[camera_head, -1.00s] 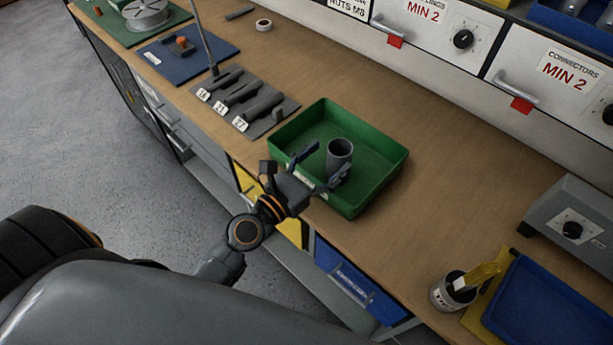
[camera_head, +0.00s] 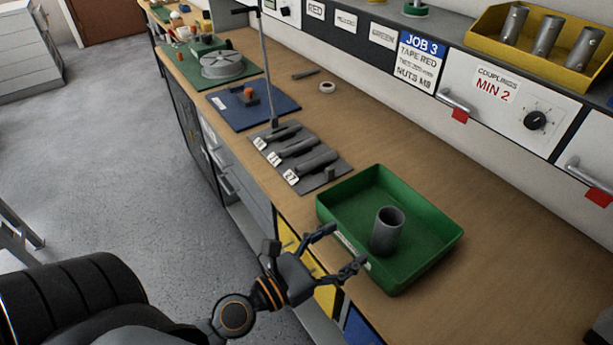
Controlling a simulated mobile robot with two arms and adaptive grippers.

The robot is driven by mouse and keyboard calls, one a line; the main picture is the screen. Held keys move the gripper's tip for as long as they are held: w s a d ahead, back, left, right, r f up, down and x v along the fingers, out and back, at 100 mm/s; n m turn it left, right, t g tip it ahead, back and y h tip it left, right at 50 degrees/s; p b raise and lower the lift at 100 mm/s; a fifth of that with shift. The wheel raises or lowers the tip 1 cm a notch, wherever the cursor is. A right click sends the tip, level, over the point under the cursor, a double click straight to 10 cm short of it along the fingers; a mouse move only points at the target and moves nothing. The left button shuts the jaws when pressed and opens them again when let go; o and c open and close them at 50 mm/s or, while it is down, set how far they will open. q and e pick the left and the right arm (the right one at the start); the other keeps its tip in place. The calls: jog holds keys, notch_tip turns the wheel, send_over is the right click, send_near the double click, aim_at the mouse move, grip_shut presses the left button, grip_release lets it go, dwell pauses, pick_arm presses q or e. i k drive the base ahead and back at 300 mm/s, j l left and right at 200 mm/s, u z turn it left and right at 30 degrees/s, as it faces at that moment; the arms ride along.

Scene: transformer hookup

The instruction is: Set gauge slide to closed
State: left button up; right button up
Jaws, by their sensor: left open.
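I cannot tell for sure which part is the gauge slide. A grey gauge board (camera_head: 324,182) lies on the bench, bearing several dark grey half-round pieces with white number labels along its front edge. A small upright grey block (camera_head: 331,174) stands at its right end. My left gripper (camera_head: 343,249) is open and empty, at the front edge of the green tray (camera_head: 440,262), to the right of and nearer than the gauge board. A grey tube (camera_head: 387,232) stands in the tray, apart from the fingers. My right gripper is out of view.
A blue mat (camera_head: 222,111) with a small orange-topped part and a thin upright pole (camera_head: 268,70) are behind the gauge board. Drawers line the back.

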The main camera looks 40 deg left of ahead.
aim_at(248, 98)
jog(key=u, duration=1.45)
